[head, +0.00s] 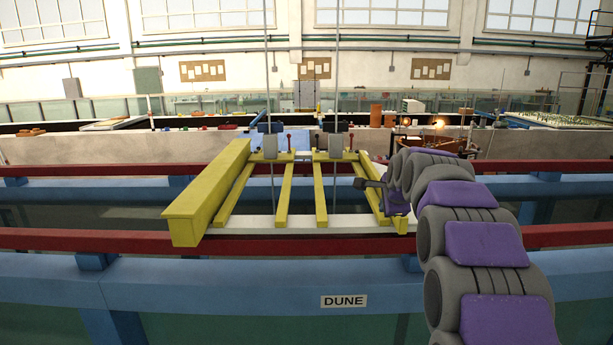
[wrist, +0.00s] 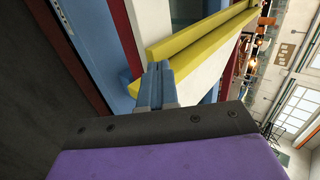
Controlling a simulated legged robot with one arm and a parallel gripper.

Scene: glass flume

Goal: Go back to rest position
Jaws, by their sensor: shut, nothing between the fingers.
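My gripper (head: 366,184) shows small and dark in the head view, at the end of my grey and purple arm, beside the right end of the yellow frame. In the wrist view my gripper (wrist: 157,82) has its two blue-grey fingers side by side, shut and empty. A yellow beam (wrist: 205,35) lies beyond the fingers in the wrist view; I cannot tell whether they touch it. In the head view the yellow frame (head: 207,200) rests across the flume rails.
Red rails (head: 100,240) and blue beams (head: 230,285) run across the front, one with a DUNE label (head: 344,301). Two thin vertical rods rise from the frame. Red-handled levers (head: 289,142) stand on it. A cluttered bench and a wooden box (head: 440,143) are behind.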

